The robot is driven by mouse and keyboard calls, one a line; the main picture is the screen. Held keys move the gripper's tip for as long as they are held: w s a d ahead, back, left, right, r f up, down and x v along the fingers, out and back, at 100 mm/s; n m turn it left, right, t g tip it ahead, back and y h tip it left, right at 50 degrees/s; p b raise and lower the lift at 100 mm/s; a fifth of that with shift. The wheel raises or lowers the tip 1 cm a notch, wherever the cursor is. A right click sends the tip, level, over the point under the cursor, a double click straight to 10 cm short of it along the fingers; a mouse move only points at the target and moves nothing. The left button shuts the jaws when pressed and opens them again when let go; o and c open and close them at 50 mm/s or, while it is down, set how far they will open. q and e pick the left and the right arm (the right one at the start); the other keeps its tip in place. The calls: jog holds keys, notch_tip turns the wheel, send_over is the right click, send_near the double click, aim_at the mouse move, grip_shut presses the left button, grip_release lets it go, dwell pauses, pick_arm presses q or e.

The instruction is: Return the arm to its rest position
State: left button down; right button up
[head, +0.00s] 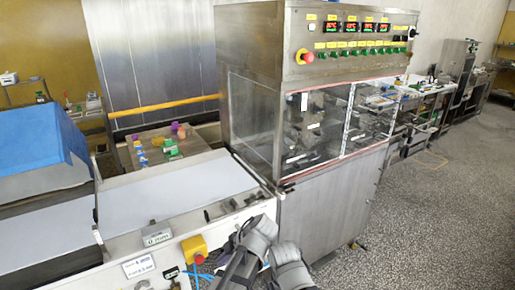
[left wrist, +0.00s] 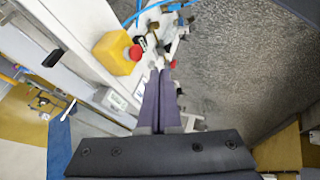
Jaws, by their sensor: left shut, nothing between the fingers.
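My left gripper (head: 235,266) is at the bottom middle of the head view, beside the front side of the conveyor machine. In the left wrist view its two dark fingers (left wrist: 160,98) lie side by side, shut, with nothing between them. The fingertips appear near a yellow box with a red button (left wrist: 117,53), apart from it as far as I can tell. Grey links of my arm show just right of the gripper in the head view. My right gripper is in neither view.
The white conveyor belt (head: 160,195) runs left of my gripper into the steel enrober cabinet (head: 330,215). The yellow button box (head: 194,247) sticks out from the machine's side. A blue cover (head: 35,140) stands at far left. The speckled floor (head: 430,220) at right is clear.

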pick_arm(q)
jog(key=s+a+f+m+g+h, duration=0.1)
jog(key=s+a+f+m+h, duration=0.2)
jog(key=m, duration=0.8)
jog(key=s+f+m+h, duration=0.1)
jog(key=s+m+h, duration=0.3)
jog(key=m, duration=0.8)
jog(key=s+d+m+g+y, duration=0.1)
jog(key=s+d+m, duration=0.2)
jog(key=d, duration=0.7)
jog(key=s, duration=0.2)
jog(key=shift+s+d+m, duration=0.3)
jog(key=shift+s+d, duration=0.05)
